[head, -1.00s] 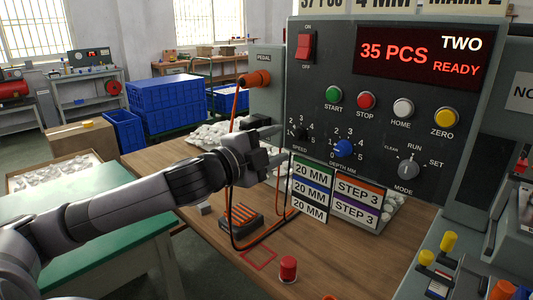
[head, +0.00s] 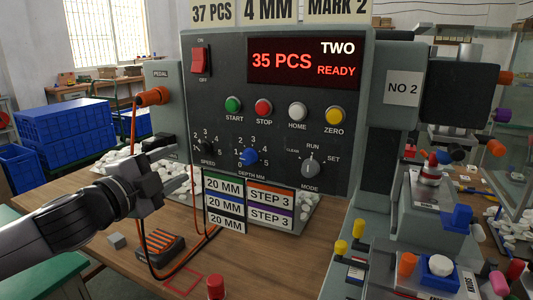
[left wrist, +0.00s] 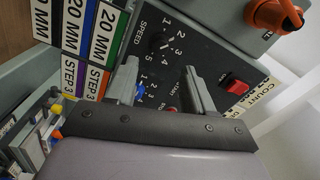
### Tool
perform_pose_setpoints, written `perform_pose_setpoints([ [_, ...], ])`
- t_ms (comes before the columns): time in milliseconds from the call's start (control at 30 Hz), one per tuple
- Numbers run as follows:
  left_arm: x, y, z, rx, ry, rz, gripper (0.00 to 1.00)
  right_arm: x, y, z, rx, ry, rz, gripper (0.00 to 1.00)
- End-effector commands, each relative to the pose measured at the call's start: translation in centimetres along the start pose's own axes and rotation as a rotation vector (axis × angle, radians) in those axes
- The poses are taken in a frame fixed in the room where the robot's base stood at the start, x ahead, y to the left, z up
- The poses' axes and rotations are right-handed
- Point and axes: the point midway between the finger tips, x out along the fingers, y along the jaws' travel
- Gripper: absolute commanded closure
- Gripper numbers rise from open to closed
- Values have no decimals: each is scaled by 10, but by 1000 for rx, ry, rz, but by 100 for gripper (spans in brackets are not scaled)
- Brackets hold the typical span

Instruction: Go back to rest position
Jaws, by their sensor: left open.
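My left gripper (head: 177,152) is open and empty. In the head view it is just left of the black speed knob (head: 207,147) on the pad printer's dark front panel (head: 275,115). In the left wrist view the two fingers (left wrist: 160,72) stand apart in front of the panel, with the speed knob (left wrist: 161,44) beyond them. I cannot tell the exact gap to the panel. The red display (head: 303,62) reads 35 PCS, TWO, READY. The mode knob (head: 312,162) sits near RUN. My right gripper is not in view.
The orange pedal plug (head: 153,97) and its cable are close to my left gripper. Below are label plates (head: 248,205), a pedal (head: 160,247) and a red cap (head: 215,285) on the wooden table (head: 125,265). Blue crates (head: 65,130) stand behind at left.

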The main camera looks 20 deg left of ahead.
Motion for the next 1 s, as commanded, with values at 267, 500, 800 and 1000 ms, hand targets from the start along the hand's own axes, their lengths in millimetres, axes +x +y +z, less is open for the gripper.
perform_pose_setpoints([
  [267, 3, 39, 13, -106, -19, 56, 47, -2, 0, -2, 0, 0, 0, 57],
  [500, -12, 164, 36, -423, -100, 215, 47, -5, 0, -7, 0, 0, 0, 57],
  [800, -78, 324, 22, -826, -262, 393, 47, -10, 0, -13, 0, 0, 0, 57],
  [1000, -135, 403, -12, -1059, -382, 473, 47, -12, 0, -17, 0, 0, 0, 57],
])
